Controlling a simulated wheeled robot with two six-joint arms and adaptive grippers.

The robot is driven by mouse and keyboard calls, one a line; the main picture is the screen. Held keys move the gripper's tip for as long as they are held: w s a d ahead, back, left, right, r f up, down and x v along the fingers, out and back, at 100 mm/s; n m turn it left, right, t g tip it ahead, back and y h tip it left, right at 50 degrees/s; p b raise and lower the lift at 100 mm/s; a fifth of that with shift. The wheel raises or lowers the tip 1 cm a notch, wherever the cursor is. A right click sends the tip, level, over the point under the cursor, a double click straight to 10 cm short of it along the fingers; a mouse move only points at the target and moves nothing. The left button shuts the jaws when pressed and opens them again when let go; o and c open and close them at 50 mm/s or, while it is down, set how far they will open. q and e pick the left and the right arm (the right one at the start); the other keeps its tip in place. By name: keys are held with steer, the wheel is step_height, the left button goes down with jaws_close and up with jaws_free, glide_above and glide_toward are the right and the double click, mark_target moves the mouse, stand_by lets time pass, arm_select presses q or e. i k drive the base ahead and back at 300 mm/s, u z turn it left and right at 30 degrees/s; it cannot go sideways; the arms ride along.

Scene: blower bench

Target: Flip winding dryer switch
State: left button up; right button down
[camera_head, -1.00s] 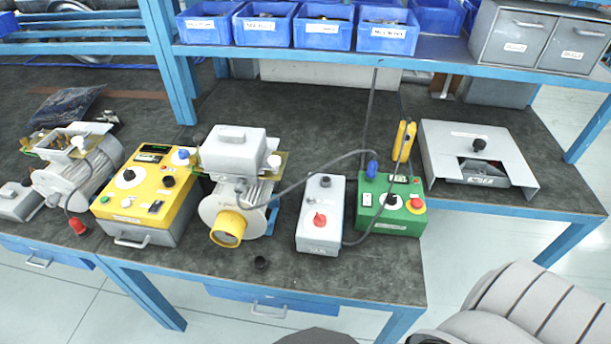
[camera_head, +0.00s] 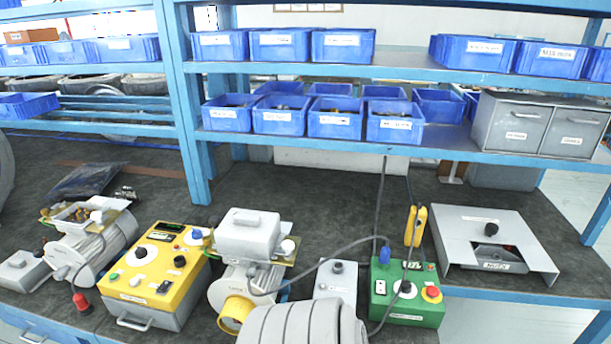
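Several boxes with controls stand on the dark bench (camera_head: 330,190); their labels are too small for me to tell which is the winding dryer. A yellow-topped box (camera_head: 150,258) has knobs, a display and a small black switch. A green box (camera_head: 408,309) has a black-and-white switch, a dial and a red button on a yellow ring. A light grey box (camera_head: 337,283) stands between the motor and the green box, its lower part hidden by my arm. Neither gripper shows.
A motor unit with a grey terminal box (camera_head: 249,232) stands beside the yellow box; another motor (camera_head: 92,245) is at left. A yellow tool (camera_head: 416,225) is behind the green box. A grey metal stand (camera_head: 493,238) is at right. Shelves with blue bins (camera_head: 335,125) overhang the back.

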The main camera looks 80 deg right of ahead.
mark_target(380, 284)
steer(key=k, duration=0.9)
steer(key=z, duration=1.9)
